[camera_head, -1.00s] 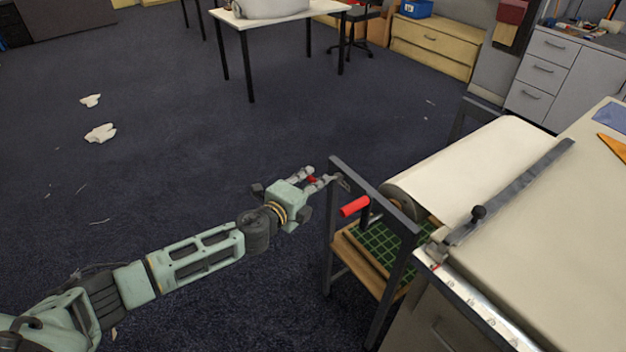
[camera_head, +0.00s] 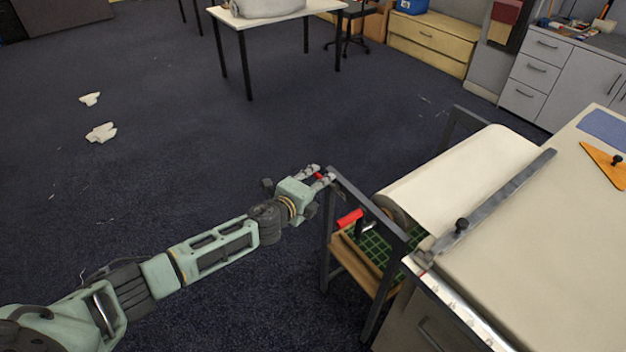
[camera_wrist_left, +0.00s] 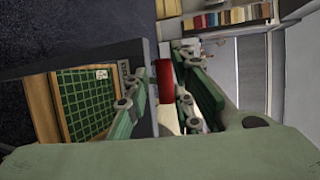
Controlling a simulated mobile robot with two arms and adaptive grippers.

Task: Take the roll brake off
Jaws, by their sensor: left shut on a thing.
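The paper roll (camera_head: 455,190) lies in a dark metal frame (camera_head: 370,205) at the end of the table. My left gripper (camera_head: 321,176) is at the frame's upper left corner. It is shut on a small red grip, apparently the roll brake's; in the left wrist view the red grip (camera_wrist_left: 165,82) shows between the fingers (camera_wrist_left: 182,85). The lever behind the grip is mostly hidden. A separate crank with a red handle (camera_head: 350,218) sticks out of the frame just right of and below my gripper, apart from it. My right gripper is not in view.
A wooden shelf with a green grid mat (camera_head: 372,250) sits low inside the frame. The carpet left of the frame is open, with white scraps (camera_head: 101,132).

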